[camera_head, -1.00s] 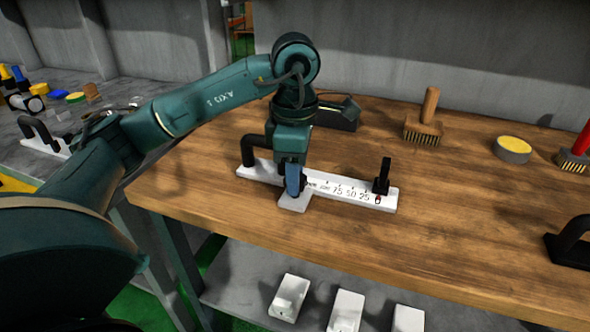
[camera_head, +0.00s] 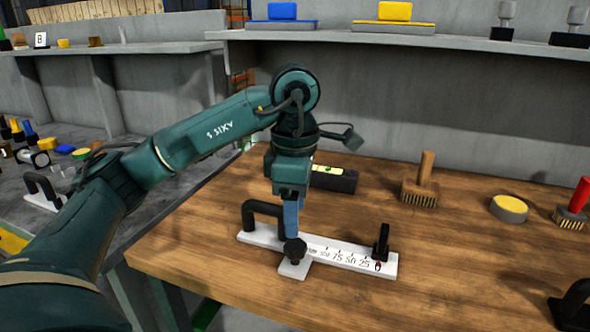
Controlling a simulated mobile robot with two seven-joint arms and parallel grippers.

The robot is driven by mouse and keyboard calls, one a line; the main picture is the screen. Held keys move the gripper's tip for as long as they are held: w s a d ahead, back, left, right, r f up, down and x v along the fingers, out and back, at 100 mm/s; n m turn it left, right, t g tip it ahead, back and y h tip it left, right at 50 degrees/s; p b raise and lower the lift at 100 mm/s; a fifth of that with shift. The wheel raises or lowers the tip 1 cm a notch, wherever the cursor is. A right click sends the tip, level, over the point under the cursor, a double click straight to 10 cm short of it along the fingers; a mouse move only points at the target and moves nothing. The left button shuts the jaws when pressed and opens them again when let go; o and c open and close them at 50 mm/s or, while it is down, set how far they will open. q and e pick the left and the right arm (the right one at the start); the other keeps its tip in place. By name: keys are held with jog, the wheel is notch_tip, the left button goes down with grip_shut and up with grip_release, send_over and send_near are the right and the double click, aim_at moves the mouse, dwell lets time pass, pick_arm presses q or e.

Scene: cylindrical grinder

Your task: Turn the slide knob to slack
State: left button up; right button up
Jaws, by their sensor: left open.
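A white measuring bar (camera_head: 335,256) with a printed scale lies on the wooden bench. It has a black arched handle at its left end and a black upright post (camera_head: 381,243) near the 0 mark at its right. A white slide (camera_head: 294,270) sits across the bar, left of the 100 mark, and carries the black slide knob (camera_head: 295,250). My left gripper (camera_head: 292,235) points down with its blue-grey fingers just above or behind the knob; the exact gap is unclear. It is open, and the knob shows clear of the fingers. My right gripper is out of view.
A wooden brush (camera_head: 422,182), a yellow-topped round pad (camera_head: 509,208) and a red-handled brush (camera_head: 574,206) stand to the right. The bench is clear in front of the bar.

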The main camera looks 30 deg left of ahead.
aim_at(295, 244)
pick_arm(q)
notch_tip(295, 244, up, 6)
jog(key=p, duration=0.1)
jog(key=shift+r+p, duration=0.2)
jog(key=shift+p, duration=0.2)
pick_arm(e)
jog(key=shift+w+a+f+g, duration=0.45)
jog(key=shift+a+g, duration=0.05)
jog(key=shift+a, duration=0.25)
pick_arm(q)
jog(key=shift+r, duration=0.1)
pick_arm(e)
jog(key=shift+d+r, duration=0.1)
